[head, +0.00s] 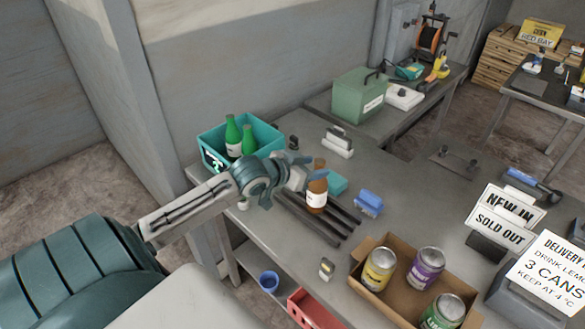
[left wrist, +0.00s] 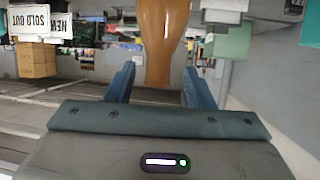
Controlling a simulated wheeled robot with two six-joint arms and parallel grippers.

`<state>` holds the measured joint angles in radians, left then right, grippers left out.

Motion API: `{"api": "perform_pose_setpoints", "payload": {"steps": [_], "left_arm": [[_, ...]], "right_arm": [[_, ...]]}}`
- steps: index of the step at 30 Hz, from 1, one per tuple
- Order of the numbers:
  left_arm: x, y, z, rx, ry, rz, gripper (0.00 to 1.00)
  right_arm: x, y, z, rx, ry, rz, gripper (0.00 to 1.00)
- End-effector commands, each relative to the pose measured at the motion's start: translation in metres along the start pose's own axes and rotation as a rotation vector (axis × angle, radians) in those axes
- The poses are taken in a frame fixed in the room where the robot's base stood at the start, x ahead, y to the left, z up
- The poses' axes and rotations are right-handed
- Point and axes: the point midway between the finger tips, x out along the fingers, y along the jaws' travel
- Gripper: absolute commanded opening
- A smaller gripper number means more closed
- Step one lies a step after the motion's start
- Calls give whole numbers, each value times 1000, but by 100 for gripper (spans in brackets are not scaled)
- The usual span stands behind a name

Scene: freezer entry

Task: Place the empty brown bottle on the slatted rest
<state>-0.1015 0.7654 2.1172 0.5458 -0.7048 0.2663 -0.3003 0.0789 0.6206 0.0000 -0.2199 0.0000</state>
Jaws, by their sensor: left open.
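The brown bottle (head: 317,193) with a white label stands upright over the dark slatted rest (head: 313,228) on the grey table in the head view. Its base appears to be on the slats, though the exact contact is hard to see. My left gripper (head: 309,179) is at the bottle's upper part, with its blue fingers open around it. In the left wrist view the bottle (left wrist: 162,40) is between the two spread fingers (left wrist: 158,88), with visible gaps at both sides. My right gripper is not in view.
A teal crate (head: 268,140) with green bottles stands at the table's back left. A blue brush (head: 369,202) lies right of the rest. A cardboard box (head: 357,270) of cans and a sold-out sign (head: 500,228) stand nearer and right. Some table around the rest is bare.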

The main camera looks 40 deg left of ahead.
Motion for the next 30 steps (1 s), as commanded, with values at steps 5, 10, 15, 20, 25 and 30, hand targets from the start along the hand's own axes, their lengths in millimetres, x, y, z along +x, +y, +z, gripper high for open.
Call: {"api": "perform_pose_setpoints", "payload": {"steps": [5, 10, 15, 20, 25, 30], "left_arm": [[-22, 1, 0, 8, -4, 4, 48], [-40, -1, 0, 7, -5, -2, 48], [-58, 0, -4, 5, -6, -2, 48], [-70, -1, -3, 3, -4, -4, 48], [-77, 1, -2, 2, -2, 2, 48], [-78, 2, -1, 0, 1, 5, 48]], "right_arm": [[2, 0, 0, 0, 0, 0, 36], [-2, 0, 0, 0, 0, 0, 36], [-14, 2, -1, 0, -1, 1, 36], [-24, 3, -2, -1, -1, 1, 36], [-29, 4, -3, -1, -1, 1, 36], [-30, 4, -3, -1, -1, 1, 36]]}}
